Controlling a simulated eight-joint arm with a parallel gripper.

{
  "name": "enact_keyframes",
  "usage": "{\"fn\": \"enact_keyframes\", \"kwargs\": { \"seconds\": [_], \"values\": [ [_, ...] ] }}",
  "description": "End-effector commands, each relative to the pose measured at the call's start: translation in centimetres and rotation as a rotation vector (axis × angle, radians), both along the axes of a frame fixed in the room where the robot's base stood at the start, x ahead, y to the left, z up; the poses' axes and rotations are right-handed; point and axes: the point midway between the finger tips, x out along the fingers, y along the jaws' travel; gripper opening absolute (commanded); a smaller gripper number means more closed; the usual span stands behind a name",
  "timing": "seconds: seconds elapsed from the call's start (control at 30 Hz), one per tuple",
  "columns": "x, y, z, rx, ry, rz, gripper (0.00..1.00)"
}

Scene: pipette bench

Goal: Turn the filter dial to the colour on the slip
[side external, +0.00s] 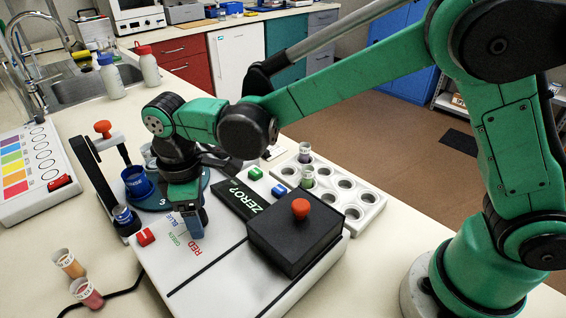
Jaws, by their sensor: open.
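The white instrument (225,275) carries the printed words RED (196,250), GREEN and BLUE on its top.
A black lidded box (295,240) with an orange knob sits on the instrument's right. A blue cup (137,182) stands left; orange (68,263) and red (87,293) cups stand front left.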

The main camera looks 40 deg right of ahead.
Motion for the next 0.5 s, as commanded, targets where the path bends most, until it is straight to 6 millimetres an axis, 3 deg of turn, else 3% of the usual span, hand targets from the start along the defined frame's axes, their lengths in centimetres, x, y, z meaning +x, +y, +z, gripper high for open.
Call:
{"fn": "enact_keyframes", "kwargs": {
  "seconds": [0.17, 0.27, 0.4, 0.43, 0.5],
  "values": [
    [0.01, -0.02, -0.01, 0.0, 0.0, -0.001, 0.67],
    [0.01, -0.02, -0.01, 0.0, 0.0, -0.001, 0.44],
    [0.0, -0.01, 0.0, 0.0, 0.0, -0.001, 0.05],
    [0.0, -0.01, 0.01, 0.0, 0.0, -0.001, 0.0],
    [0.0, -0.01, 0.01, 0.0, 0.0, -0.001, 0.0]
  ]
}}
